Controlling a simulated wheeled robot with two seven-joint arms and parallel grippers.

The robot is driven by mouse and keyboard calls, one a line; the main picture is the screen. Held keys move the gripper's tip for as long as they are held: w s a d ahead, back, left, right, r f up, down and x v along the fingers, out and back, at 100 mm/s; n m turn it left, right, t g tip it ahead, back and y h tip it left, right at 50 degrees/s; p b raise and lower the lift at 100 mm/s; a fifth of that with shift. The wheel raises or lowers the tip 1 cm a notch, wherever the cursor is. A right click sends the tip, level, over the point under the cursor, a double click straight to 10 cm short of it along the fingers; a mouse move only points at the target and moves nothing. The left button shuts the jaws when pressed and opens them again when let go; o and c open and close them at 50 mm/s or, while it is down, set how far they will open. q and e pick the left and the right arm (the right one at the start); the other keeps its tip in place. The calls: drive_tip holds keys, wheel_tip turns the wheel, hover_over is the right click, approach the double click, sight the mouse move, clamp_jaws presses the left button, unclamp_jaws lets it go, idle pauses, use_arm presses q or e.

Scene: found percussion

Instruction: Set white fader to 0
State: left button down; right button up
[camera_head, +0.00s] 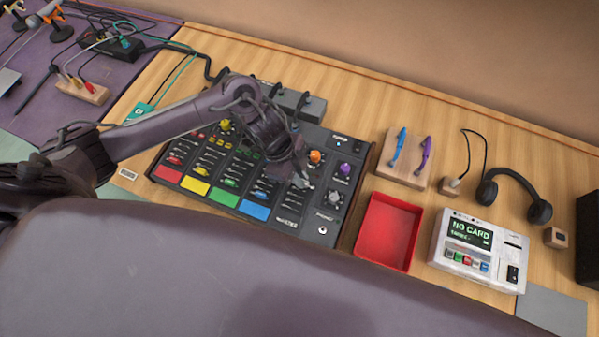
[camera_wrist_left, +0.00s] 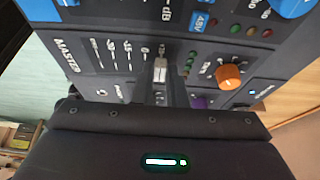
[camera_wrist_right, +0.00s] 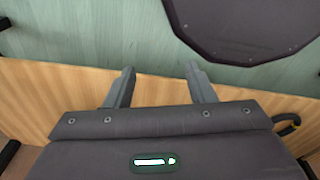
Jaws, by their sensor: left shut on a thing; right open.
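The black mixer (camera_head: 327,228) lies on the wooden table with colored strips along its front edge. My left gripper (camera_head: 300,181) is over its right part and hides the white fader in the head view. In the left wrist view, the white fader (camera_wrist_left: 160,69) shows as a small pale cap in the MASTER section, beside printed scale marks. My left gripper (camera_wrist_left: 162,88) is shut on this cap there. The cap's exact scale value cannot be read. My right gripper (camera_wrist_right: 158,85) is open and empty in the right wrist view; it does not show in the head view.
Orange (camera_head: 316,157) and purple (camera_head: 345,169) knobs stand near the left gripper. Cables lie at the back left.

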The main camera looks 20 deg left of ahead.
use_arm(q)
drive_tip(key=shift+s+f, duration=0.15)
drive_tip(key=shift+s, duration=0.2)
drive_tip(key=c, duration=1.5)
unclamp_jaws()
drive_tip(key=shift+s+r, duration=0.2)
drive_tip(key=shift+s, duration=0.45)
drive_tip(key=shift+o, duration=0.2)
drive_tip(key=shift+w, duration=0.15)
drive_tip(key=shift+a+r, duration=0.25)
drive_tip(key=shift+r, duration=0.15)
drive_tip(key=b+v, duration=0.1)
drive_tip(key=v, duration=0.5)
drive_tip(key=shift+r, duration=0.4)
use_arm(e)
drive_tip(key=s, duration=0.1)
drive_tip(key=s+f, duration=0.1)
drive_tip(key=s, duration=0.1)
drive_tip(key=shift+s+f, duration=0.1)
drive_tip(key=shift+s, duration=0.15)
use_arm(q)
drive_tip(key=shift+w+a, duration=0.1)
drive_tip(key=shift+a, duration=0.05)
